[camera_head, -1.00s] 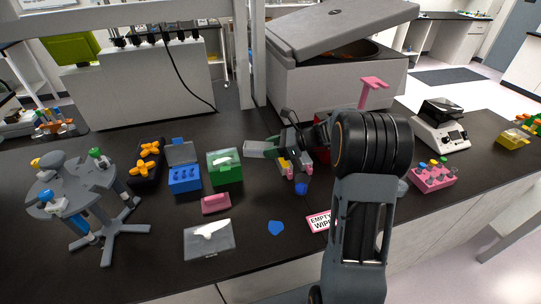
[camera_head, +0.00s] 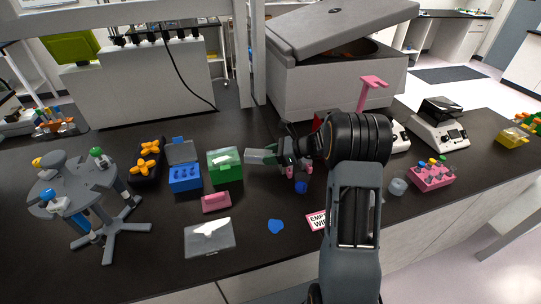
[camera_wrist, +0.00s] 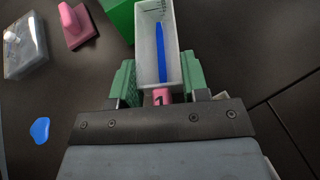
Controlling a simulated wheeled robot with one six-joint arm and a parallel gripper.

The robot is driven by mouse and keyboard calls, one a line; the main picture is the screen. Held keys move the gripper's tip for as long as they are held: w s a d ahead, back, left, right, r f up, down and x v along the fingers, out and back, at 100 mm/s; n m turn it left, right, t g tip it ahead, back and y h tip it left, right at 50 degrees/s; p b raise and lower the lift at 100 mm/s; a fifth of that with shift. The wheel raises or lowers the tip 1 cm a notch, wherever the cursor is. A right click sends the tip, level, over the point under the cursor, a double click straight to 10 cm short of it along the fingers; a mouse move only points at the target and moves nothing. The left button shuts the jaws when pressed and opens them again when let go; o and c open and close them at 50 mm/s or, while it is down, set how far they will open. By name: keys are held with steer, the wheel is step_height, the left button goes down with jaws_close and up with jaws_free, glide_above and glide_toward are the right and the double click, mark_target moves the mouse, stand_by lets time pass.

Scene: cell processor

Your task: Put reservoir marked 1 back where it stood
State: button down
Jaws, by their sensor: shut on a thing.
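The reservoir marked 1 (camera_wrist: 173,55) is a narrow, pale open trough with a blue strip inside and a pink tab bearing a dark "1" at its near end. In the wrist view my gripper (camera_wrist: 160,85) is shut on it, with green pads on both sides. In the head view the reservoir (camera_head: 262,157) points left from my gripper (camera_head: 290,165), just right of the green box. It appears to be above the bench; its exact height is unclear. My arm hides part of the bench behind and right of it.
The green box (camera_head: 225,166) stands close to the reservoir's far end. A blue rack (camera_head: 185,178), pink block (camera_head: 216,203), clear-lidded case (camera_head: 209,238) and blue patch (camera_head: 276,227) lie to the left and front. A sign (camera_head: 317,221) is partly hidden. A centrifuge (camera_head: 335,85) stands behind.

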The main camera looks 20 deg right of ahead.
steer(key=shift+s+f+b, duration=0.1)
steer(key=shift+f+b, duration=0.25)
steer(key=shift+f, duration=0.3)
steer(key=c, duration=0.6)
jaws_free()
steer(key=shift+f, duration=0.15)
steer(key=shift+s, duration=0.1)
